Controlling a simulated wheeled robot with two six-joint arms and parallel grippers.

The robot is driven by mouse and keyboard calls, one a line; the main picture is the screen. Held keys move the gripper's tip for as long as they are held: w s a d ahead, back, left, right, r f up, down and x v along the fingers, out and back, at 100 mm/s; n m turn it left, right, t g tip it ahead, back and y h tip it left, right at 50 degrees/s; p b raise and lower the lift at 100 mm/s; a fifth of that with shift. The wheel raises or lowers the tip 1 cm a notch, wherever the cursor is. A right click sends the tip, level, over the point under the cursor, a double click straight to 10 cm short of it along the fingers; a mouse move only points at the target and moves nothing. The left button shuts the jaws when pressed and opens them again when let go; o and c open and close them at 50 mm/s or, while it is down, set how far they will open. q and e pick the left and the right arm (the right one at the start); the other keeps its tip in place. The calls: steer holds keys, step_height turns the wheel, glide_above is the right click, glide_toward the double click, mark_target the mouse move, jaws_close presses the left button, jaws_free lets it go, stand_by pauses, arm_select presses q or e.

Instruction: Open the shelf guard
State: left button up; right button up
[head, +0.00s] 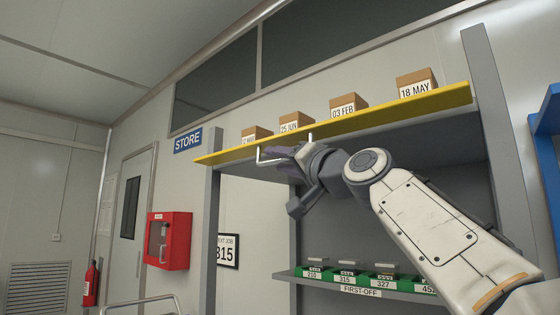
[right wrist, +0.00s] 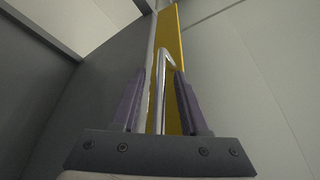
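The shelf guard is a long yellow panel (head: 390,118) across the front of the top shelf, with a white bar handle (head: 262,156) on its front face. In the right wrist view, the yellow panel (right wrist: 172,40) and the pale handle (right wrist: 163,62) rise beyond the fingers. My right gripper (head: 285,155) is at the handle, below the panel. In the right wrist view, its two purple fingers (right wrist: 157,98) stand apart with the handle between them, and gaps show beside the bar. The fingertips are partly hidden in the head view. My left gripper is out of view.
Several dated boxes (head: 349,104) stand behind the guard. A lower shelf (head: 300,274) holds green trays (head: 347,277). Grey uprights (head: 212,215) frame the rack. A red wall cabinet (head: 168,240) is at the left, and a blue frame (head: 545,125) at the right edge.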

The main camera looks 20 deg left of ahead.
steer(key=b+v, duration=0.8)
steer(key=v, duration=0.2)
steer(key=shift+s, duration=0.2)
stand_by(0.5)
